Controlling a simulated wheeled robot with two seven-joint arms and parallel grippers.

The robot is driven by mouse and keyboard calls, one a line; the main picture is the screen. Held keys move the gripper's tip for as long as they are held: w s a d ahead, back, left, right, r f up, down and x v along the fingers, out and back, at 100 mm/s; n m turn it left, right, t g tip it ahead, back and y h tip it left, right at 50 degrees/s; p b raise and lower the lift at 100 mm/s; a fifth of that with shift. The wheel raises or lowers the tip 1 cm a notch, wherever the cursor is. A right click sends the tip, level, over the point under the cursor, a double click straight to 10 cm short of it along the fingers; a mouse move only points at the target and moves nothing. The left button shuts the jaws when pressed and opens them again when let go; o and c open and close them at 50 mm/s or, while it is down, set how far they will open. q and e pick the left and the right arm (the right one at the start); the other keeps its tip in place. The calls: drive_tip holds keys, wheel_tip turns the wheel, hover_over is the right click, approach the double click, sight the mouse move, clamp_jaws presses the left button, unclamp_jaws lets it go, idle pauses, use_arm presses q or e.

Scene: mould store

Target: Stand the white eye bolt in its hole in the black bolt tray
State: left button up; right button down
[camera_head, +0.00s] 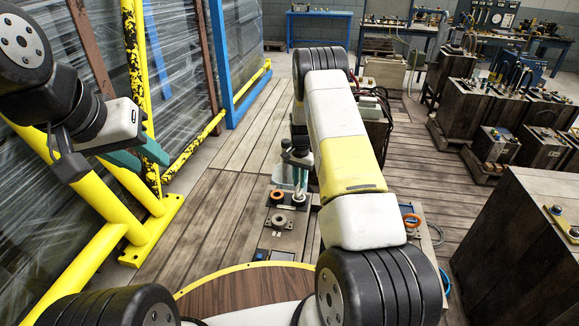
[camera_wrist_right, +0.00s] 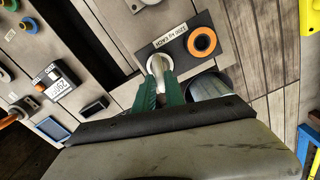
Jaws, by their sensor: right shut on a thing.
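The white eye bolt (camera_wrist_right: 160,66) is between the teal fingers of my right gripper (camera_wrist_right: 160,88) in the wrist view. In the head view, the bolt (camera_head: 299,197) shows below my right gripper (camera_head: 298,165). The dark bolt tray (camera_wrist_right: 186,60) has a printed label and an orange ring. The bolt shows at the tray's near edge, beside the orange ring. Its lower end and the hole are hidden, so I cannot tell whether it touches the tray. My left gripper (camera_head: 140,157) is open and empty at the left, beside the yellow frame.
The orange ring (camera_wrist_right: 202,41) lies close to the bolt. A steel cylinder (camera_wrist_right: 209,86) stands next to the fingers. A small labelled device (camera_wrist_right: 58,82) is at the wrist view's left. Yellow posts (camera_head: 110,195) stand near my left arm. A round wooden top (camera_head: 245,290) is in front.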

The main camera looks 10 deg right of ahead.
drive_tip(key=c, duration=1.3)
unclamp_jaws()
drive_tip(key=s+a+r+n+t, duration=0.1)
drive_tip(key=s+r, duration=0.2)
drive_tip(key=r, duration=0.8)
drive_tip(key=s+a+r+n+t+y, duration=0.1)
drive_tip(key=s+r, duration=0.3)
drive_tip(key=r, duration=0.6)
drive_tip(key=s+a+r+n+t, duration=0.1)
drive_tip(key=s+r, duration=0.2)
drive_tip(key=r, duration=0.8)
drive_tip(key=s+a+r+n+t, duration=0.1)
drive_tip(key=s+r+n, duration=0.1)
drive_tip(key=s, duration=0.6)
drive_tip(key=s+a+r+n+t, duration=0.1)
drive_tip(key=s+r, duration=0.3)
drive_tip(key=s, duration=0.5)
drive_tip(key=s+a+r+n+t+y, duration=0.1)
drive_tip(key=s+a+r+n, duration=0.1)
drive_tip(key=s, duration=0.7)
drive_tip(key=shift+s+a+r+n, duration=0.2)
drive_tip(key=shift+a+r+n, duration=0.15)
drive_tip(key=shift+r, duration=0.25)
